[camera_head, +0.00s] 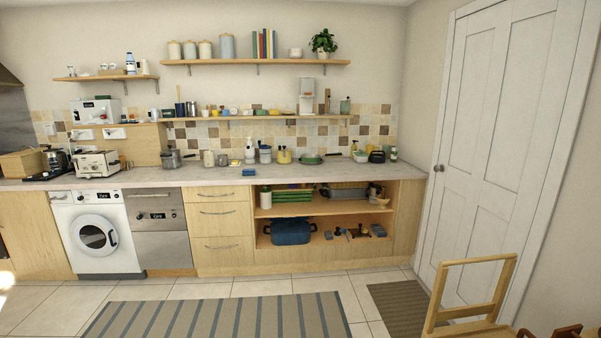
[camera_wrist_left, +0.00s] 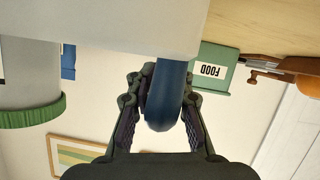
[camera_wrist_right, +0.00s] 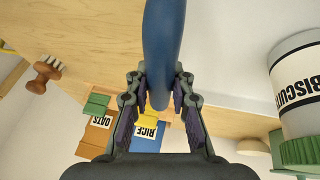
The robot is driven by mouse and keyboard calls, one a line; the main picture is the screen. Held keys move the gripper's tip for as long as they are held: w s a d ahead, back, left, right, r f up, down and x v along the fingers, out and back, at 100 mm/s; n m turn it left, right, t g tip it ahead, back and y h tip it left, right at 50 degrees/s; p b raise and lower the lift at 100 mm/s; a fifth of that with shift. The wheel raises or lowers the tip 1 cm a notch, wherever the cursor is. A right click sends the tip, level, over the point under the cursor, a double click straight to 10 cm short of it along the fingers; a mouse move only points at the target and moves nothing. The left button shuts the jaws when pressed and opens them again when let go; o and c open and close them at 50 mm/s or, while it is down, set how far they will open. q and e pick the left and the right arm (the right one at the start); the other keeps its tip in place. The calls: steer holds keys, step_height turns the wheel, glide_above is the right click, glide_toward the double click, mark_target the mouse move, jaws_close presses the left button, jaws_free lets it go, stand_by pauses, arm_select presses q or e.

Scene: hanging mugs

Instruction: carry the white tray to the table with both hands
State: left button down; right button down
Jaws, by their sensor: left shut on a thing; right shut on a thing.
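In the left wrist view my left gripper (camera_wrist_left: 162,80) is shut on a rounded blue bar like a handle (camera_wrist_left: 168,105). The bar runs up to a broad pale white surface (camera_wrist_left: 100,25), which may be the white tray; only part of it shows. In the right wrist view my right gripper (camera_wrist_right: 158,85) is shut on a similar thick blue bar (camera_wrist_right: 163,40), which runs out of the top of the picture. Whether both bars belong to one tray cannot be seen. Neither gripper, nor a white tray I can make out, shows in the head view.
A green FOOD box (camera_wrist_left: 212,70) and a green-lidded canister (camera_wrist_left: 30,75) are near the left gripper. A BISCUITS canister (camera_wrist_right: 298,90) and several packets, including RICE (camera_wrist_right: 146,132), are near the right. The head view shows a counter (camera_head: 220,179), a chair (camera_head: 470,290) and open floor.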

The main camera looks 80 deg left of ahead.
arm_select(q)
steer(key=shift+r, duration=0.1)
arm_select(e)
steer(key=shift+r, duration=0.1)
arm_select(q)
steer(key=c, duration=1.1)
jaws_free()
arm_select(e)
steer(key=c, duration=1.1)
jaws_free()
arm_select(q)
steer(key=o, duration=1.1)
arm_select(e)
steer(key=o, duration=1.1)
